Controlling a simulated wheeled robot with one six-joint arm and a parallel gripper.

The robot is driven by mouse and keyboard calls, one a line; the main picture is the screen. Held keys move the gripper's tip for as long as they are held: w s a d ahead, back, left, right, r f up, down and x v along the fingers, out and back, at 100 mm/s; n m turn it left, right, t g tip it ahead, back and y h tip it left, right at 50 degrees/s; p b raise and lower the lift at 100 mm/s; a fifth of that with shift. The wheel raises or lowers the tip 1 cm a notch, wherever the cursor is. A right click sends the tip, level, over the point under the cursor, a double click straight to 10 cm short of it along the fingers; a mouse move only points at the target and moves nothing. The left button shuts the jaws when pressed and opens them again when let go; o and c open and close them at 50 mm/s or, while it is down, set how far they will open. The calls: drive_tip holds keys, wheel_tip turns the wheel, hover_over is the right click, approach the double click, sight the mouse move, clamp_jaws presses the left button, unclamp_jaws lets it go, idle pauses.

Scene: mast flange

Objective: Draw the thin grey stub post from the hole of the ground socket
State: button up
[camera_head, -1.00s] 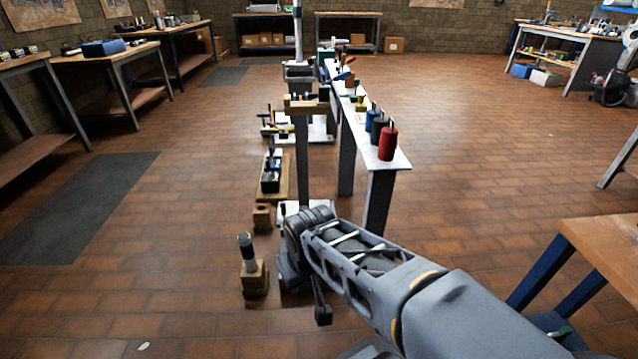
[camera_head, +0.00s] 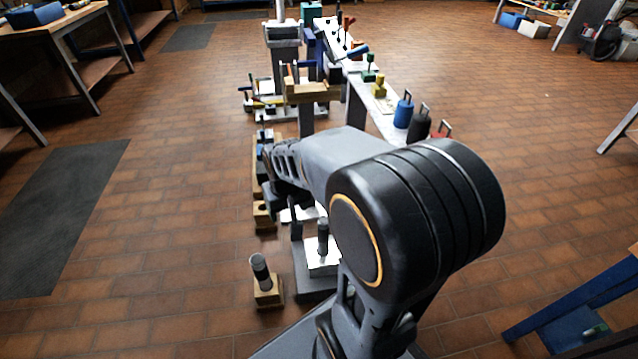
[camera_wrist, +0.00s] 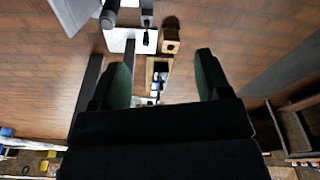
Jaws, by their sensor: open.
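A short dark grey post (camera_head: 260,267) stands tilted in the picture in a wooden block (camera_head: 268,294) on the floor, front left of my arm. A second thin grey post (camera_head: 323,238) rises from a white plate (camera_head: 322,262) on a grey base beside my arm. I cannot tell for certain which one is the stub post. My gripper (camera_wrist: 162,62) is open and empty in the wrist view, its two green-faced fingers apart. In the head view my arm hides it. A wooden block with a dark hole (camera_wrist: 171,40) shows ahead between and beyond the fingers.
A wooden block with a hole (camera_head: 264,215) sits behind my wrist. A narrow white bench (camera_head: 395,118) carries blue, black and red weights. A mast and tool trays stand behind. A blue-legged table (camera_head: 575,300) is at right.

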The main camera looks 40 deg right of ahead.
drive_tip(key=w+d+f+m+g+p, duration=0.15)
drive_tip(key=w+d+f+p, duration=0.25)
drive_tip(key=d, duration=0.5)
drive_tip(key=m+p, duration=0.2)
hover_over(323, 220)
wheel_tip(323, 220, down, 5)
wheel_tip(323, 220, down, 15)
drive_tip(key=b, duration=0.4)
drive_tip(key=shift+d+r+b, duration=0.1)
drive_tip(key=shift+d+b, duration=0.05)
drive_tip(key=shift+b, duration=0.15)
drive_tip(key=shift+c, duration=0.5)
drive_tip(key=c, duration=1.1)
drive_tip(key=shift+r, duration=0.15)
drive_tip(key=shift+r+p, duration=4.25)
drive_tip(key=shift+r, duration=1.4)
